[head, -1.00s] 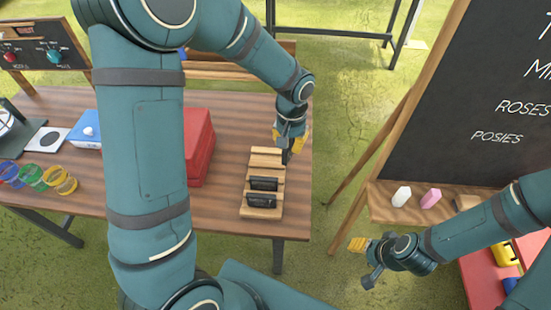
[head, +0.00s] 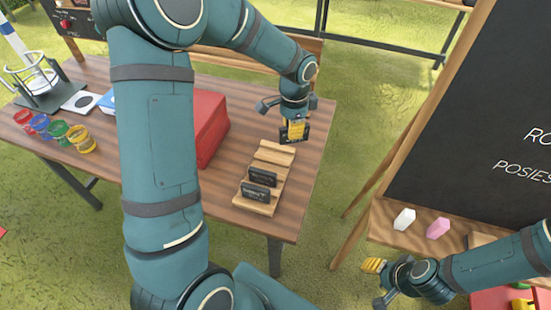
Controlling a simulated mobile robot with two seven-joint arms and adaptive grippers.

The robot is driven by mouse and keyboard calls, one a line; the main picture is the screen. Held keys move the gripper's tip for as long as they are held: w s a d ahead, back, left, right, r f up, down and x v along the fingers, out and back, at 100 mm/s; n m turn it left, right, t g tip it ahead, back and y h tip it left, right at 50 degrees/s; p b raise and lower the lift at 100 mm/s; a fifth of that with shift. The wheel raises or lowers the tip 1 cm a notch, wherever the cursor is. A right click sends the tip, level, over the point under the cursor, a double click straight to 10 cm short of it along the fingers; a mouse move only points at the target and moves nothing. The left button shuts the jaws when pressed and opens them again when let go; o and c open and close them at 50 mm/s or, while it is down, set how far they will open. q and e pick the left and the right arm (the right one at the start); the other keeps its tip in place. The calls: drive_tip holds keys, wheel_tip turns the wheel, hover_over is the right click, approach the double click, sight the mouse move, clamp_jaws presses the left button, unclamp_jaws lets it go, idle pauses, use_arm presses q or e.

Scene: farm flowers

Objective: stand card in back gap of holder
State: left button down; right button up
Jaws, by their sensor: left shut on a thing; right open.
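The wooden holder (head: 247,204) lies near the right end of the table, with slats running across it. Two dark cards stand in its front and middle gaps: the front card (head: 255,192) and the middle card (head: 263,175). The back part of the holder (head: 275,153) holds no card. My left gripper (head: 293,128) is shut on a dark card (head: 292,134) and holds it upright just behind the holder's back end. I cannot tell its exact height above the table. My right gripper (head: 373,268) is open and empty, beside the easel and away from the table.
A red box (head: 212,130) stands left of the holder. Several coloured rings (head: 60,136) and a rack (head: 45,92) are at the table's left. A chalkboard easel (head: 440,130) with white chalk (head: 404,219) and pink chalk (head: 438,228) stands right.

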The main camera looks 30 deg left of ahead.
use_arm(q)
drive_tip(key=a+m+b, duration=0.2)
drive_tip(key=a+m, duration=0.4)
drive_tip(key=a, duration=0.1)
drive_tip(key=shift+w+d+f+b, duration=0.1)
drive_tip(key=shift+f+b, duration=0.3)
drive_tip(key=shift+f, duration=1.35)
drive_tip(key=shift+w+d+f+b, duration=0.1)
drive_tip(key=shift+f+b, duration=0.25)
drive_tip(key=shift+f, duration=1.35)
drive_tip(key=shift+w+d+f+b, duration=0.1)
drive_tip(key=shift+f+b, duration=0.3)
drive_tip(key=shift+f, duration=1.35)
drive_tip(key=shift+f, duration=0.2)
drive_tip(key=c, duration=1.1)
unclamp_jaws()
drive_tip(key=shift+r, duration=0.15)
